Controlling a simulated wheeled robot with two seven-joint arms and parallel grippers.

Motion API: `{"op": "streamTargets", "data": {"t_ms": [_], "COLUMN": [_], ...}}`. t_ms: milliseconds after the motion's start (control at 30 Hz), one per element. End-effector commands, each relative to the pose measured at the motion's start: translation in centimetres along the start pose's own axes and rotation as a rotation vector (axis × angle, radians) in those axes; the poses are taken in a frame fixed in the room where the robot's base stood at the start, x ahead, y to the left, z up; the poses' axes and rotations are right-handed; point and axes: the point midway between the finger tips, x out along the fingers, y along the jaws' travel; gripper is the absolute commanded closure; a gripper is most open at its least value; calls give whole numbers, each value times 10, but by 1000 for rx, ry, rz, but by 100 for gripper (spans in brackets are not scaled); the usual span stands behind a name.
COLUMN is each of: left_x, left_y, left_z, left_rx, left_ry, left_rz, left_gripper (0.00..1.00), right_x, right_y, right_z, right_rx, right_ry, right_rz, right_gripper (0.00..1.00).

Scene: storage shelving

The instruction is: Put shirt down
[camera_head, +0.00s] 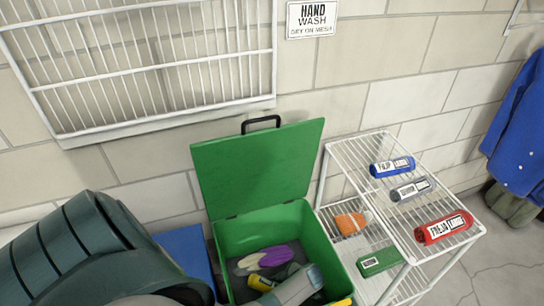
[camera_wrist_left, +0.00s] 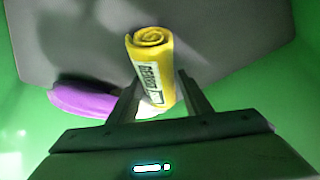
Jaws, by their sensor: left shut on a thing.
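The shirt is a yellow roll with a white label, seen in the left wrist view (camera_wrist_left: 151,62). My left gripper (camera_wrist_left: 155,90) is shut on it, with a finger on each side. In the head view my left gripper (camera_head: 284,284) reaches down into the open green box (camera_head: 232,238). The yellow shirt (camera_head: 262,283) shows at its tip, low inside the box. I cannot tell whether it touches the dark floor. My right gripper is not in view.
A purple and pale item (camera_head: 272,257) lies in the box near the shirt. The box lid (camera_head: 258,168) stands open against the wall. A white wire rack (camera_head: 375,150) with rolled blue, grey and red items (camera_head: 444,228) stands at the right.

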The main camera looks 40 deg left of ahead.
Motion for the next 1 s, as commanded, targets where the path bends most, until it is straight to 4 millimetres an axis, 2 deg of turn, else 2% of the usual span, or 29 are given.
{"op": "streamTargets", "data": {"t_ms": [267,300,367,833,1000], "left_x": [3,3,3,-1,-20], "left_y": [0,0,0,0,-1], "left_z": [2,1,1,-1,0], "left_rx": [0,0,0,0,0], "left_ry": [0,0,0,0,-2], "left_rz": [0,0,0,0,0], "left_gripper": [82,48,36,36,36], "right_x": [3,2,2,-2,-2], "right_y": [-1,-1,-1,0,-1], "right_z": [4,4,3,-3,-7], "right_rx": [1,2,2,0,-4], "right_ry": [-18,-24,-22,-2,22], "right_rz": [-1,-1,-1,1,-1], "right_gripper": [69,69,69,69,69]}}
